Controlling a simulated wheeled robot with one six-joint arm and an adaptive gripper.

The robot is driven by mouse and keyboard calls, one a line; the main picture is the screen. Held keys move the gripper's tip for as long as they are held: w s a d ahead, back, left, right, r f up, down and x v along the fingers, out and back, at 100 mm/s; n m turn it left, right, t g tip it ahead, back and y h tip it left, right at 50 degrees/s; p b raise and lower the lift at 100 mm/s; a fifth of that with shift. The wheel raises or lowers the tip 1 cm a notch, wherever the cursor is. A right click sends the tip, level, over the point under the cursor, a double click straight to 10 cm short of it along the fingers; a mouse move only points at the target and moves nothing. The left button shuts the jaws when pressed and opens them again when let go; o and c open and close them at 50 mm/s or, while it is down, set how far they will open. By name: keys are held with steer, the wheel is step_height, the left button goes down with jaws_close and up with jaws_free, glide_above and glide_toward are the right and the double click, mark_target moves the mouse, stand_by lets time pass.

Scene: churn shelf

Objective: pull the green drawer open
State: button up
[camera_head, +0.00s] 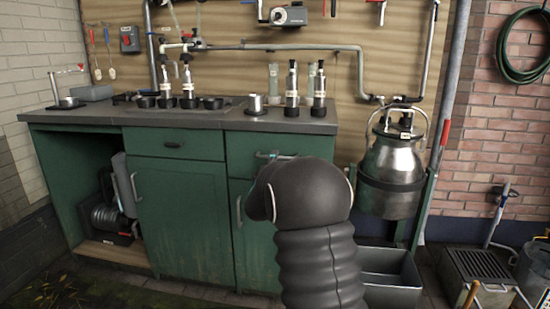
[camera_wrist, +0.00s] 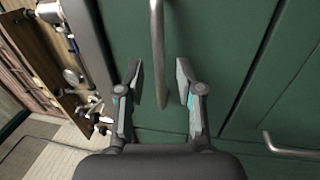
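The green drawer (camera_head: 240,150) is at the top right of the green cabinet, under the worktop, and looks closed. Its metal bar handle (camera_wrist: 158,45) runs between the fingers of my gripper (camera_wrist: 160,82) in the wrist view. My gripper is open, with a finger on each side of the handle and a visible gap to both. Whether the handle lies at fingertip depth is hard to tell. In the head view my dark arm hides most of the gripper and the drawer's right part.
The worktop (camera_head: 220,118) above carries several dark-topped cylinders and cups. A door handle (camera_wrist: 290,150) sits below the drawer. Another drawer (camera_head: 172,144) is to the left. A steel churn (camera_head: 393,160) hangs to the right, above a grey trough (camera_head: 390,295).

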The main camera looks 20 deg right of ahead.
steer(key=shift+x, duration=1.15)
jaws_close()
